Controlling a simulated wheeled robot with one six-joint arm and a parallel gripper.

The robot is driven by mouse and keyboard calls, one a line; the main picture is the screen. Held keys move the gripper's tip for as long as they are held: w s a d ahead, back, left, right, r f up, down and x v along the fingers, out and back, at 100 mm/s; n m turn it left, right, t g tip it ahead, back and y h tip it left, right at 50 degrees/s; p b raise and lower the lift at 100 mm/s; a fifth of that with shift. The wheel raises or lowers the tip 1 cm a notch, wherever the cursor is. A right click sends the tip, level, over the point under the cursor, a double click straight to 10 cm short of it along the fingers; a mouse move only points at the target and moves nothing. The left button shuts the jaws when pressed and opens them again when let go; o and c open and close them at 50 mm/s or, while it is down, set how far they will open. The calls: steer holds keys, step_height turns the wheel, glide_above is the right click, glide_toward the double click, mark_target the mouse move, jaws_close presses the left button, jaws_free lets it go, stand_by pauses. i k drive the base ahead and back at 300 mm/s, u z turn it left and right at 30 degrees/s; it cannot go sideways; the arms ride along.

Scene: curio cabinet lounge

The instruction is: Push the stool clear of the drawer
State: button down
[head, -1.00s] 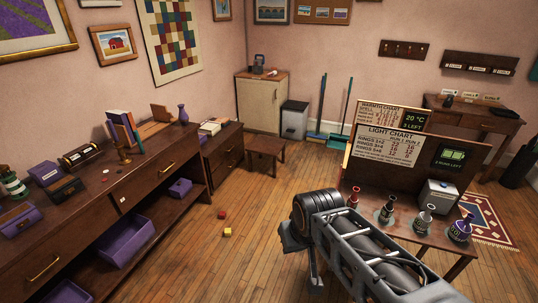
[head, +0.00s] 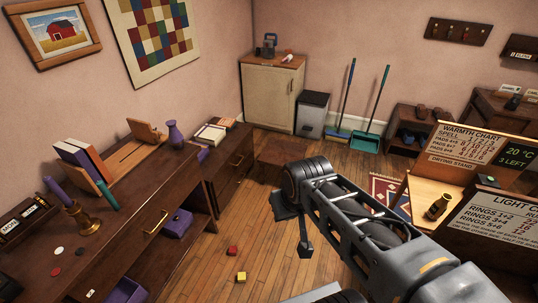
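The stool (head: 283,150) is a low, brown wooden one on the floor near the back corner. It stands just right of the far end of the low dark-wood cabinet, close to its drawer (head: 232,178), which has a brass handle and looks shut. My arm hides part of the floor in front of the stool, and the stool's legs are hardly visible. My gripper (head: 296,228) hangs over the floor, nearer to me than the stool and apart from it in the picture. Its fingers are dark and seen from above, so their opening is unclear.
A red block (head: 233,251) and a yellow block (head: 241,277) lie on the floor. A pale cabinet (head: 268,100), a grey bin (head: 313,115) and a broom with a teal dustpan (head: 364,141) stand behind the stool. A table with signs (head: 440,188) is at right.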

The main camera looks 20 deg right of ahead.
mark_target(278, 151)
steer(key=i, duration=0.55)
steer(key=z, duration=1.35)
steer(key=i, duration=2.2)
steer(key=u, duration=3.65)
